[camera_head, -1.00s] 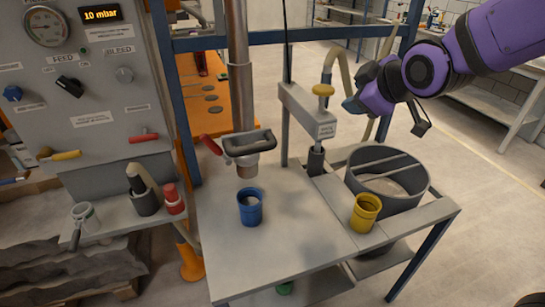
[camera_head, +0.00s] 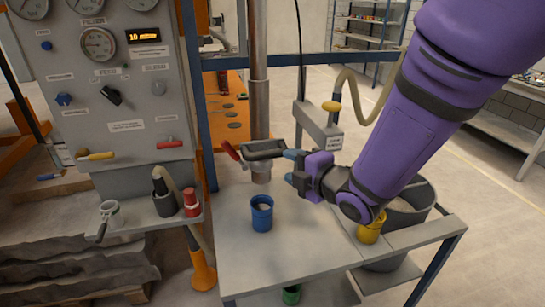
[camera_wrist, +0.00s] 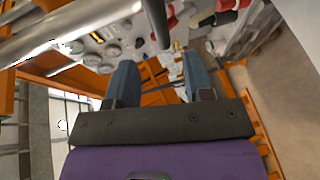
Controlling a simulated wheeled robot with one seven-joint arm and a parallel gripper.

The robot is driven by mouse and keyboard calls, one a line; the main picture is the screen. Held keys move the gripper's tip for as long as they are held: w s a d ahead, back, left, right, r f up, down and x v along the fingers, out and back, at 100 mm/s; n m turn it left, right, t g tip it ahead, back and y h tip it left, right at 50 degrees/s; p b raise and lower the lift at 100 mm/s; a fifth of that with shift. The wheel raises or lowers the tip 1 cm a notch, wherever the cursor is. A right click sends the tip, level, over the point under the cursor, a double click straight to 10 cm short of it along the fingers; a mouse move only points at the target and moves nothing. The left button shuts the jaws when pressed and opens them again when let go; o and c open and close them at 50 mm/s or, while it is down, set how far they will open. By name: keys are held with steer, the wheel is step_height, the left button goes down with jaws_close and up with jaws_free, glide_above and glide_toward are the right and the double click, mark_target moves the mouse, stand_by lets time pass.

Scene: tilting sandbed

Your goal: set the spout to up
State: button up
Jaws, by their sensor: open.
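A vertical metal pipe (camera_head: 258,95) ends in a short coppery nozzle (camera_head: 261,175), which looks like the spout, above a blue cup (camera_head: 262,214). A dark loop-shaped handle (camera_head: 264,149) and a red lever (camera_head: 231,151) sit at the pipe's lower end. My gripper (camera_head: 291,167) is open and empty, its blue fingers just right of the loop handle and pointing at it. In the wrist view my gripper (camera_wrist: 161,80) has both fingers apart, with a dark bar (camera_wrist: 155,22) beyond them. I cannot tell whether the fingers touch the handle.
A gauge panel (camera_head: 110,85) and tool shelf (camera_head: 150,222) are at left.

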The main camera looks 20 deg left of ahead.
mark_target(270, 155)
steer(key=x, duration=1)
steer(key=shift+d, duration=0.1)
jaws_close()
